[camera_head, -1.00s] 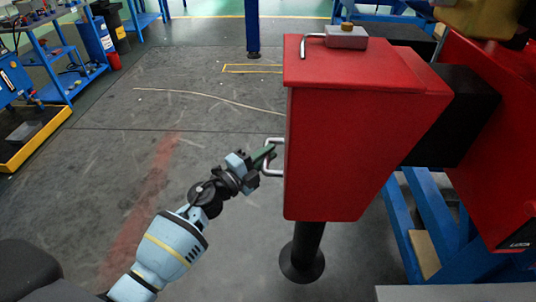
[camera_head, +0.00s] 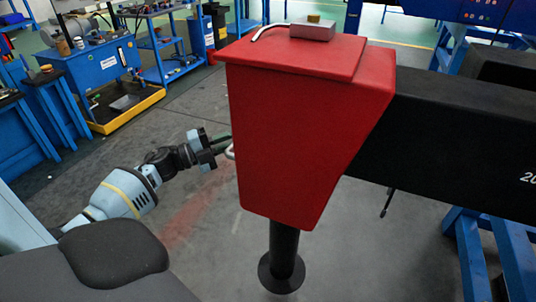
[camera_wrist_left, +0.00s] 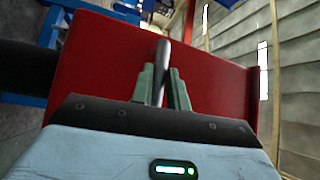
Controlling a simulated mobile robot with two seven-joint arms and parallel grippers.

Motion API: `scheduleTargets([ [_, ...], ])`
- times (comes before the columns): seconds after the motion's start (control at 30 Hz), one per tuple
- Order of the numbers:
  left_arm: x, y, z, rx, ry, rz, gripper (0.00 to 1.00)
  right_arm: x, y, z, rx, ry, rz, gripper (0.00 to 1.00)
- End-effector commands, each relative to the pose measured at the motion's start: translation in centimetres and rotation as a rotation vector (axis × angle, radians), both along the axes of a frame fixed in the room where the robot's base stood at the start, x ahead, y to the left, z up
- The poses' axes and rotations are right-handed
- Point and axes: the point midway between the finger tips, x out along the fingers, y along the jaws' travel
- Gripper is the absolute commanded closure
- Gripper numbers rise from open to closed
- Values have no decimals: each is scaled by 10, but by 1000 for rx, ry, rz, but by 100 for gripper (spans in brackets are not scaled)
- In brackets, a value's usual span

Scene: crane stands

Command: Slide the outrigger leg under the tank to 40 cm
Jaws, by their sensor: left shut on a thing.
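The outrigger leg has a red box head (camera_head: 300,135) on a black beam (camera_head: 445,140) that runs off to the right. A black post with a round foot (camera_head: 282,272) hangs below the box. A white "20" mark (camera_head: 528,179) shows on the beam at the right picture edge. My left gripper (camera_head: 222,147) is at the box's left side, shut on the metal handle (camera_head: 231,151). In the left wrist view the grey handle bar (camera_wrist_left: 160,72) stands between the green fingers, in front of the red box. The tank and my right gripper are not in the head view.
Blue trestle legs (camera_head: 512,245) stand under the beam at the lower right. A blue workbench (camera_head: 100,65) and a yellow-edged tray (camera_head: 125,110) are at the left. The grey floor between bench and box is clear.

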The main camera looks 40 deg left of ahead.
Motion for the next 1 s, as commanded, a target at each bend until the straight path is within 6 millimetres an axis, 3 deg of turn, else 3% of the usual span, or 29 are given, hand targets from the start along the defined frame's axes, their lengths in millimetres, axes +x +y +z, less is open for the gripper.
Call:
scheduleTargets([
  [0.03, -2, 21, 2, 2, -6, 18, 100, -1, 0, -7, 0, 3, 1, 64],
  [0.1, -7, 38, 3, 2, -9, 18, 100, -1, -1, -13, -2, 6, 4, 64],
  [0.4, -20, 85, 9, -2, -18, 15, 100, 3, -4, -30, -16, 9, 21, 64],
  [0.93, -23, 95, 13, -2, -23, 11, 100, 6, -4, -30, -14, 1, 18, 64],
  [0.97, -23, 95, 13, -2, -23, 11, 83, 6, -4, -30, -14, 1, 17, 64],
  [1.0, -23, 95, 13, -2, -23, 11, 77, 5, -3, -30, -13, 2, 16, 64],
])
